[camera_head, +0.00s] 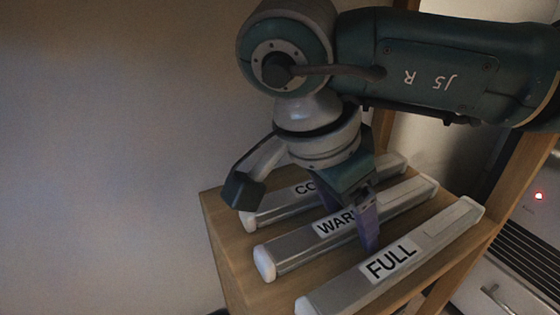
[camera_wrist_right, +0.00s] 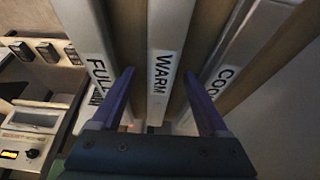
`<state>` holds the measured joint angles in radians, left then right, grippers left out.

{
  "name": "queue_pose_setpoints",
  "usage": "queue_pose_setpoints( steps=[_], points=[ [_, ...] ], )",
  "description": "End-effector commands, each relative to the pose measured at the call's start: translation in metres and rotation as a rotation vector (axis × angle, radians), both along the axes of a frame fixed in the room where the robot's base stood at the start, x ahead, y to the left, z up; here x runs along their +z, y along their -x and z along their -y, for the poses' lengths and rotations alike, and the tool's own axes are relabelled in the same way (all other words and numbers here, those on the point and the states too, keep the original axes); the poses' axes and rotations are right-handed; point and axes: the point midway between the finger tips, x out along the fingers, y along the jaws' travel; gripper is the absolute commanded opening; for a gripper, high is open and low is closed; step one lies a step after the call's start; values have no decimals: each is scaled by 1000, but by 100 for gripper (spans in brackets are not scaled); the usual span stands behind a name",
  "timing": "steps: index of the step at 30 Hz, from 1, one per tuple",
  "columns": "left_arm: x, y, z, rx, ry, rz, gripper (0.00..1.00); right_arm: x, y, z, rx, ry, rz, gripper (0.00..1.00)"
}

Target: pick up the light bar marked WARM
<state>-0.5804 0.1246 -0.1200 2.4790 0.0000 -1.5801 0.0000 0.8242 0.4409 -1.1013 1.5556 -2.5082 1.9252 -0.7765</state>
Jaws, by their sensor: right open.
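The light bar marked WARM (camera_head: 300,249) lies in the middle of three grey bars with white ends on a wooden shelf. My right gripper (camera_head: 368,218) is low over it, with one purple finger in front of the bar and partly covering its label. In the right wrist view, the WARM bar (camera_wrist_right: 161,80) runs between the two open fingers of my right gripper (camera_wrist_right: 157,92), apart from both. I cannot tell how far down the fingers reach. My left gripper is in neither view.
The bar marked FULL (camera_head: 405,258) lies on the near side, and one whose label starts with CO (camera_head: 275,208) on the far side. The gaps between bars are narrow. A wooden post (camera_head: 525,165) rises at the right, by a panel with a red light (camera_head: 539,196).

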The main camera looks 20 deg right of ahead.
Motion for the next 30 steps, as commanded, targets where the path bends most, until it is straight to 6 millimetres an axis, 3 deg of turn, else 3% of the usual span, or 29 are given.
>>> queue_pose_setpoints(
  steps=[4,24,30],
  points=[
    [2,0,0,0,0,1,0,2,0,0,0,0,0,75],
    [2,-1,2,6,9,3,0,2,0,-1,1,-1,0,0],
    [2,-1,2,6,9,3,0,2,0,-1,1,-1,0,0]
  ],
)
